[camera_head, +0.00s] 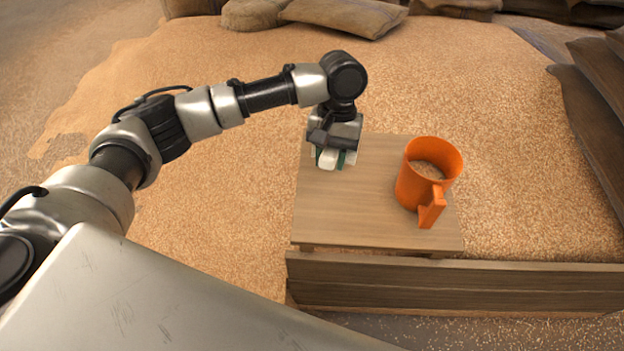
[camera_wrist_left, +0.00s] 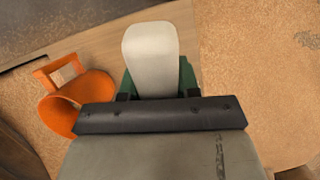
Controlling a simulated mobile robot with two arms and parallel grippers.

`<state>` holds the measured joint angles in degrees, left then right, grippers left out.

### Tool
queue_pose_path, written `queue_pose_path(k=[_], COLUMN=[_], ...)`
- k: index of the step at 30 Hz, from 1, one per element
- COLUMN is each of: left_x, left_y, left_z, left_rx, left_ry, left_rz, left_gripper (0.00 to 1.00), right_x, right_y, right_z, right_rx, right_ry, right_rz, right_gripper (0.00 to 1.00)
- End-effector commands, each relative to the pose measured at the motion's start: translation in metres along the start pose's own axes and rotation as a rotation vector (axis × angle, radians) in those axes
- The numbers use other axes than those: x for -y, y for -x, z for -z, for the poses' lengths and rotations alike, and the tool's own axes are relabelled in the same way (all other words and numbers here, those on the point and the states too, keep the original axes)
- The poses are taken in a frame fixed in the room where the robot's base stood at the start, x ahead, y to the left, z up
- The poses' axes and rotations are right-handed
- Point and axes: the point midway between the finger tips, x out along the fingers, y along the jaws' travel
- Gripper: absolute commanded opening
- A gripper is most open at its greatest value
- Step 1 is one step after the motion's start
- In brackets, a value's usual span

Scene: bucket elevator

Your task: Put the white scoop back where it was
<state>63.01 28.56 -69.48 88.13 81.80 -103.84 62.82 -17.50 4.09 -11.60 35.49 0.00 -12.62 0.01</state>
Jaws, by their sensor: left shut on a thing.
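The white scoop (camera_head: 328,159) is at the far left part of the wooden stand (camera_head: 330,222); only a small part of it shows under my left gripper (camera_head: 335,158). In the left wrist view its rounded white end (camera_wrist_left: 150,50) sticks out beyond the green fingers of my left gripper (camera_wrist_left: 158,82). My left gripper is shut on the scoop and points down. Whether the scoop touches the stand's top is hidden. My right gripper is in neither view.
An orange mug-like bucket (camera_head: 428,172) with grain in it stands on the right of the stand. Loose grain (camera_head: 500,100) surrounds the stand. A wooden beam (camera_head: 450,285) runs along the front. Sacks (camera_head: 345,14) lie at the back.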

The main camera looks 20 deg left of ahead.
Motion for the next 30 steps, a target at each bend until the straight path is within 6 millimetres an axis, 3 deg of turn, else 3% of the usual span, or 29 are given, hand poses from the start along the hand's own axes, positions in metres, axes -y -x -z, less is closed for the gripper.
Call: queue_pose_path(k=[1,3,7,13,17,30], left_x=[-0.020,-0.039,-0.066,-0.084,-0.072,0.006], left_y=[-0.031,-0.045,-0.065,-0.078,-0.088,-0.152], left_z=[0.025,0.048,0.079,0.099,0.097,0.069], left_rx=[-0.050,-0.120,-0.227,-0.312,-0.323,-0.323], left_ry=[0.020,0.056,0.116,0.167,0.177,0.175], left_rz=[-0.013,-0.020,-0.026,-0.025,-0.022,-0.022], left_gripper=[0.00,0.00,0.00,0.00,0.00,0.00], right_x=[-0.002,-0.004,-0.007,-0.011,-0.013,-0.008], right_y=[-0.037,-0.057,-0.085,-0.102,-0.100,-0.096], right_z=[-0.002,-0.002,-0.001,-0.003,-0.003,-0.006], right_rx=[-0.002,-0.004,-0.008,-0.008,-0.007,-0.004], right_ry=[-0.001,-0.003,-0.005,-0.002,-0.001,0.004], right_rz=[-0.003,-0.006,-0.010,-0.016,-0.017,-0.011], right_gripper=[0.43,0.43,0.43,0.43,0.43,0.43])
